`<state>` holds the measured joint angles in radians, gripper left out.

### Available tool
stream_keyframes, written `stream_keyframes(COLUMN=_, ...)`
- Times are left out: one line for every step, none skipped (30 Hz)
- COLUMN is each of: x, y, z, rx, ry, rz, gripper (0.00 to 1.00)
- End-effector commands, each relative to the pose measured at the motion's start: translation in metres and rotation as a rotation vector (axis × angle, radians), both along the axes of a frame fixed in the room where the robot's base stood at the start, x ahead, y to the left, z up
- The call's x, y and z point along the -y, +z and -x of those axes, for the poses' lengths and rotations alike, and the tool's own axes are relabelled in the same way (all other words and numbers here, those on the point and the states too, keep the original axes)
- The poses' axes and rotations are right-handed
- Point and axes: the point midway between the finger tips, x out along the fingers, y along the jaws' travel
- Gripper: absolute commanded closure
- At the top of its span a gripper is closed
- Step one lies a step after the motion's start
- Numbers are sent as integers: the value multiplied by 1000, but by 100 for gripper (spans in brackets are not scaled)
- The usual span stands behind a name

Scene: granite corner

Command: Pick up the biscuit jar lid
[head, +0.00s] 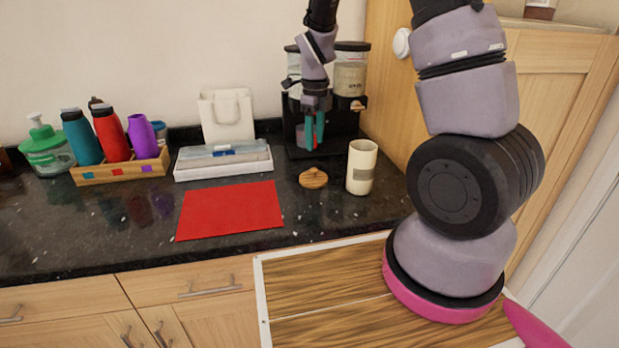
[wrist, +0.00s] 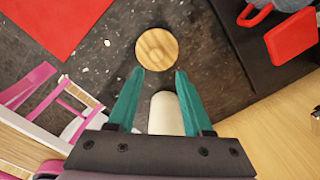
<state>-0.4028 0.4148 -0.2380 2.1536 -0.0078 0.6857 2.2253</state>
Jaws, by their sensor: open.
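The biscuit jar lid (head: 313,178) is a round wooden disc with a small knob, lying on the dark granite counter. In the wrist view the lid (wrist: 157,48) shows just beyond the fingertips, roughly centred between them. The cream cylindrical jar (head: 361,167) stands upright to the right of the lid; in the wrist view the jar (wrist: 166,113) shows between the fingers. My gripper (head: 314,138) has teal fingers pointing down and apart. In the wrist view my gripper (wrist: 160,72) is open with nothing held. It appears raised above the counter, apart from the lid.
A black dispenser stand (head: 349,127) is behind my gripper. A red mat (head: 230,209) lies left of the lid. Bare counter lies around the lid.

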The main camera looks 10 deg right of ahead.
Motion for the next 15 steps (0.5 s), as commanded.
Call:
stream_keyframes(x=1, y=-9, z=1, rx=-5, ry=-1, rz=1, gripper=49)
stream_keyframes(x=1, y=-15, z=1, rx=-5, ry=0, rz=1, gripper=49)
stream_keyframes(x=1, y=-21, z=2, rx=-5, ry=-1, rz=1, gripper=49)
stream_keyframes(x=1, y=-25, z=1, rx=-4, ry=-1, rz=1, gripper=49)
stream_keyframes(x=1, y=-30, z=1, rx=-4, ry=-1, rz=0, gripper=49)
stream_keyframes(x=1, y=-34, z=1, rx=-3, ry=0, rz=0, gripper=49)
stream_keyframes(x=0, y=-37, z=1, rx=-2, ry=1, rz=-1, gripper=49)
stream_keyframes(x=0, y=-39, z=1, rx=-2, ry=1, rz=-1, gripper=49)
stream_keyframes(x=0, y=-42, z=1, rx=-1, ry=1, rz=-1, gripper=49)
stream_keyframes(x=0, y=-43, z=1, rx=-1, ry=1, rz=-1, gripper=49)
stream_keyframes(x=0, y=-45, z=1, rx=-1, ry=1, rz=-1, gripper=49)
stream_keyframes(x=0, y=-49, z=2, rx=-2, ry=1, rz=-1, gripper=49)
stream_keyframes(x=0, y=-53, z=3, rx=-4, ry=1, rz=-1, gripper=49)
stream_keyframes(x=0, y=-57, z=4, rx=-4, ry=1, rz=-1, gripper=49)
stream_keyframes(x=0, y=-63, z=6, rx=-5, ry=0, rz=-1, gripper=49)
